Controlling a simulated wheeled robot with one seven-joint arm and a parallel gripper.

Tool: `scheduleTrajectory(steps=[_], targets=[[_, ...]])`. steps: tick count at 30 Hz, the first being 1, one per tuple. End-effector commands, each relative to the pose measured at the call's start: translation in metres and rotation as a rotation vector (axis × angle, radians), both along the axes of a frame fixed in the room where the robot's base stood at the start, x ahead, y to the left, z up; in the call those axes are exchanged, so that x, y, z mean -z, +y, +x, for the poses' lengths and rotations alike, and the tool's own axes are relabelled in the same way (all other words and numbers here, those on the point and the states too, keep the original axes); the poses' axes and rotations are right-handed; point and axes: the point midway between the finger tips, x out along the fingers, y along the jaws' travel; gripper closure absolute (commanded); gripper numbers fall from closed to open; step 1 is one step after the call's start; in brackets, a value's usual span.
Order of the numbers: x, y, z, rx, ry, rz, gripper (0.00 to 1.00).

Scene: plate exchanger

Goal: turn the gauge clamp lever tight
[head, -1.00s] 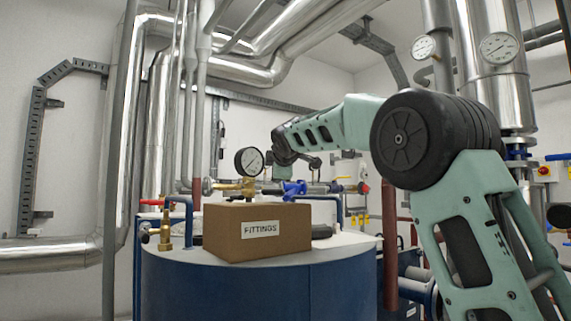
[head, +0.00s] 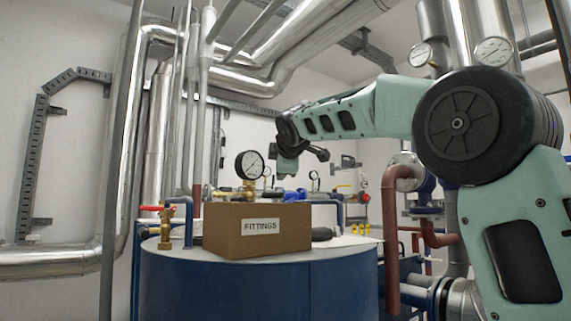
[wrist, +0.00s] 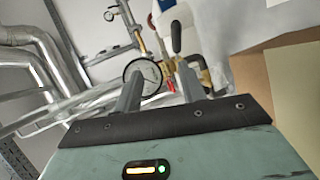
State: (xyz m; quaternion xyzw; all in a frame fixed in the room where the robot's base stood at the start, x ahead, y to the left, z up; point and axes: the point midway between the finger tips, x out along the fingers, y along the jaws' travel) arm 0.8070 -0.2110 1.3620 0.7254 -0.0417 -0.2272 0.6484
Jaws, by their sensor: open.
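A round white-faced gauge (head: 249,165) with a black rim stands on a brass fitting (head: 249,186) above the blue tank, behind the cardboard box. The gauge also shows in the wrist view (wrist: 143,77), partly behind my left finger. My gripper (wrist: 160,62) is open, with nothing held between its fingers. A dark, rounded handle (wrist: 176,37) shows just beyond the right fingertip; I cannot tell if it is the clamp lever. In the head view the clamp lever cannot be made out, and the box hides the fitting's lower part.
The cardboard box (head: 258,230) labelled FITTINGS stands on the front of the blue tank (head: 230,285). A brass valve with a red handle (head: 151,208) is at its left. Vertical pipes (head: 196,120) rise behind. A dark red pipe (head: 391,240) stands right of the tank.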

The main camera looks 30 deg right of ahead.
Motion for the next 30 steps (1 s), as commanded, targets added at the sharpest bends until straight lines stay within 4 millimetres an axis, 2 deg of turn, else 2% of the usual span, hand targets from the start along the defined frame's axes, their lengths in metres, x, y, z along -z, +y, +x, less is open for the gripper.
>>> scheduleTrajectory(steps=[21, 30], targets=[[-0.008, 0.017, -0.044, -0.001, -0.001, 0.001, 0.59], [-0.009, 0.018, -0.048, 0.0, 0.0, 0.0, 0.59]])
